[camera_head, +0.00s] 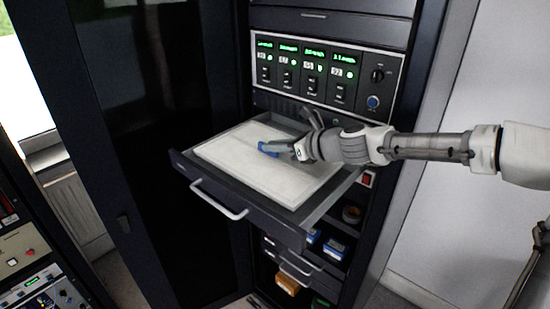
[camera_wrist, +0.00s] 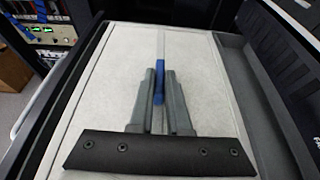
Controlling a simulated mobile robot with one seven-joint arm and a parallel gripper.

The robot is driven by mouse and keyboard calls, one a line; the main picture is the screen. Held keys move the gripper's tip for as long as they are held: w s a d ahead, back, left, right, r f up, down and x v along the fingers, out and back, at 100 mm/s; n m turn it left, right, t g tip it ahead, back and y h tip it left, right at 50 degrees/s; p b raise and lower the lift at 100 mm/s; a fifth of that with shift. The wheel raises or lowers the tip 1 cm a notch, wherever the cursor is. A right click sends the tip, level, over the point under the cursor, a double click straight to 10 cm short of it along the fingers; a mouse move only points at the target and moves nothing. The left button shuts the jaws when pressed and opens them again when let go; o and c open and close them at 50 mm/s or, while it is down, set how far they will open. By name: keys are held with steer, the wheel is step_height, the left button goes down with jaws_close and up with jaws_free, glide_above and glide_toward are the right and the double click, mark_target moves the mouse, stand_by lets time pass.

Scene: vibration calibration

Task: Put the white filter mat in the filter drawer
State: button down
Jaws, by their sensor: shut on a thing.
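The white filter mat (camera_head: 235,150) lies flat inside the open filter drawer (camera_head: 245,209), within its dark walls. It also fills most of the wrist view (camera_wrist: 100,95), where the drawer's side compartment (camera_wrist: 262,75) shows along the right. My gripper (camera_head: 283,151) reaches in from the right over the mat. Its two fingers (camera_wrist: 159,88) are closed on a narrow blue tab (camera_wrist: 158,82) that stands at the middle of the mat. The tab also shows in the head view (camera_head: 268,149). Whether the mat touches the drawer floor cannot be told.
The drawer's light handle (camera_head: 218,199) is at the front. A control panel (camera_head: 320,75) with green displays is above and behind the drawer. Below are shelves with blue boxes (camera_head: 334,248) and a smaller handle (camera_head: 295,270). A dark cabinet door (camera_head: 160,130) stands at left.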

mark_target(279, 159)
steer(key=shift+f, duration=1.9)
steer(key=c, duration=0.9)
jaws_free()
steer(key=shift+s+d, duration=0.1)
steer(key=v, duration=1.1)
steer(key=shift+s+d+r+b, duration=0.2)
steer(key=shift+d+r+b, duration=0.05)
steer(key=shift+r+b, duration=0.1)
